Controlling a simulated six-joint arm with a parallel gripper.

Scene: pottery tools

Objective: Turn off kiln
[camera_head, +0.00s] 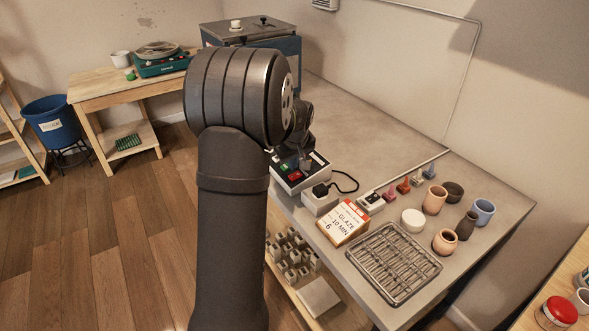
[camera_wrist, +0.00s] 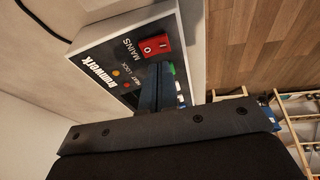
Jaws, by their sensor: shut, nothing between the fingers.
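The kiln (camera_head: 262,46), a blue-grey box with a metal lid, stands at the back, partly hidden behind my arm. A control box (camera_head: 292,181) with a green and a red part sits at the table's left edge. The wrist view shows its panel (camera_wrist: 108,62) close up, with a red rocker switch (camera_wrist: 152,47) marked 0 and I beside the word MAINS, and small orange and red lamps. My gripper (camera_wrist: 158,72) is shut and empty, its fingertips over the panel just beside the red switch. I cannot tell whether they touch it. A green part is mostly hidden behind the fingers.
A grey box (camera_head: 320,201) with a cable stands close beside the control box. The back of the grey table (camera_head: 372,118) is clear.

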